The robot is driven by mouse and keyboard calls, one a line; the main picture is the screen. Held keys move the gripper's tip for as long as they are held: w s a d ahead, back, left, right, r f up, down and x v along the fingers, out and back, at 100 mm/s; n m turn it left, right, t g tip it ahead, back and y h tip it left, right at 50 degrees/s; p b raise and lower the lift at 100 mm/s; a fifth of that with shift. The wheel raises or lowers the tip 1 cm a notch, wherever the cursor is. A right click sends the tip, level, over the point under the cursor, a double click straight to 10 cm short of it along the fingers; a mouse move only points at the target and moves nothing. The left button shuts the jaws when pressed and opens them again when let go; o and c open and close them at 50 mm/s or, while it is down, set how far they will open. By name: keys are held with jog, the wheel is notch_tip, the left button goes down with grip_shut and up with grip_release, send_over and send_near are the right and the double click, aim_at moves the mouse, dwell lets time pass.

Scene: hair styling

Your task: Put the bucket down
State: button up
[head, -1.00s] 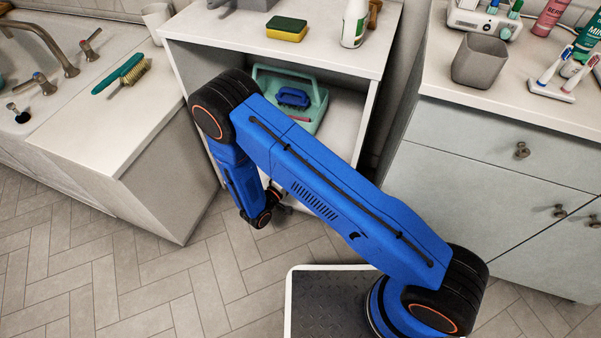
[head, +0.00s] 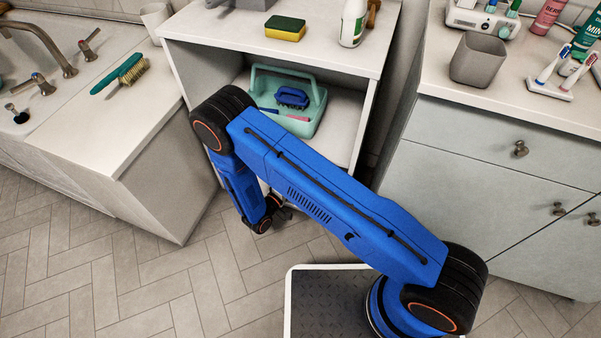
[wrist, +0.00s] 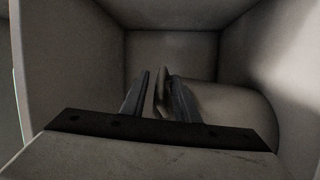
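My gripper (head: 283,208) reaches down at the front of the low cabinet in the head view, mostly hidden by my blue arm. In the wrist view my gripper (wrist: 160,82) points into a dim, box-like compartment. Its two dark fingers stand a little apart. A thin pale edge shows between them, nearer the right finger. A plain grey rounded body, seemingly the bucket (wrist: 232,108), lies just right of the fingers. The pale edge seems to be its rim. The bucket is not visible in the head view.
A teal caddy (head: 318,100) with a blue brush (head: 292,97) sits on the cabinet shelf above. A sponge (head: 285,28) and white bottle (head: 353,22) stand on top. Compartment walls close in on both sides of my gripper. Floor (head: 130,280) at left is clear.

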jog(key=v, duration=1.2)
dwell(0.6)
